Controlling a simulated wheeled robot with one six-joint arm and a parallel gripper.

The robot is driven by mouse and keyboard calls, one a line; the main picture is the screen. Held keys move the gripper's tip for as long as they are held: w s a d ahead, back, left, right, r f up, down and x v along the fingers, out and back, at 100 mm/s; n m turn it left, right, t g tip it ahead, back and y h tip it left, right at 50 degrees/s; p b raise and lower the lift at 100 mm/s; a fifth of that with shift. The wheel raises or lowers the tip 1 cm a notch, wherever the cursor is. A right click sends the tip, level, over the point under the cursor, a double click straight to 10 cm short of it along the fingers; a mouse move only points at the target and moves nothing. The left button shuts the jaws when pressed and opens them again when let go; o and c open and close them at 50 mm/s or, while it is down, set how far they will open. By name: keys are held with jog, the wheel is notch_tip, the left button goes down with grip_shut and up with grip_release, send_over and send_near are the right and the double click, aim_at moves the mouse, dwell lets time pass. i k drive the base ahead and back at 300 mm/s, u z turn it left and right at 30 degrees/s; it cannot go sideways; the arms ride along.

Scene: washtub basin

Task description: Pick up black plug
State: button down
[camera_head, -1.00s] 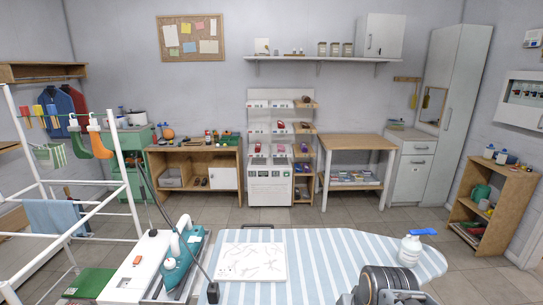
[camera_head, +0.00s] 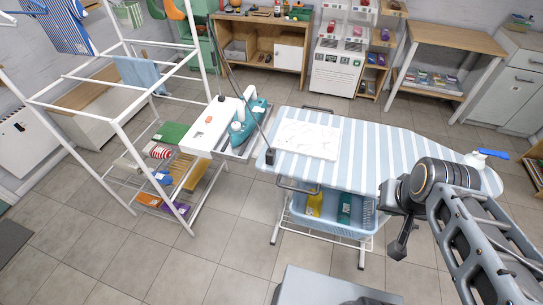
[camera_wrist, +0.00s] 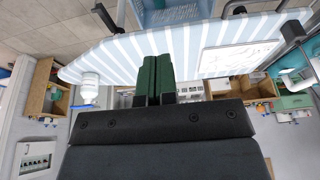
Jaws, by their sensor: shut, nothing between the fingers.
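A small black plug (camera_head: 270,156) is at the left end of the striped ironing board (camera_head: 375,150), by a thin dark cord. It seems to show in the wrist view too, as a black block (camera_wrist: 293,30) near the board's edge. My gripper (camera_head: 397,250) is in front of the board, to the right of the plug and well apart from it. In the wrist view, its green-padded fingers (camera_wrist: 154,75) are together and hold nothing.
A white sheet (camera_head: 308,138) lies on the board beside the plug. A teal iron (camera_head: 245,125) stands on the white side tray. A blue basket (camera_head: 335,215) with bottles sits under the board. A white drying rack (camera_head: 120,130) stands left. Floor in front is partly clear.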

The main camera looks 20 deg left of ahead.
aim_at(270, 155)
jog(key=u, duration=0.2)
jog(key=k, duration=0.3)
jog(key=u, duration=2.85)
jog(key=i, duration=0.15)
jog(key=z, duration=1.45)
jog(key=i, duration=0.7)
jog(key=z, duration=0.1)
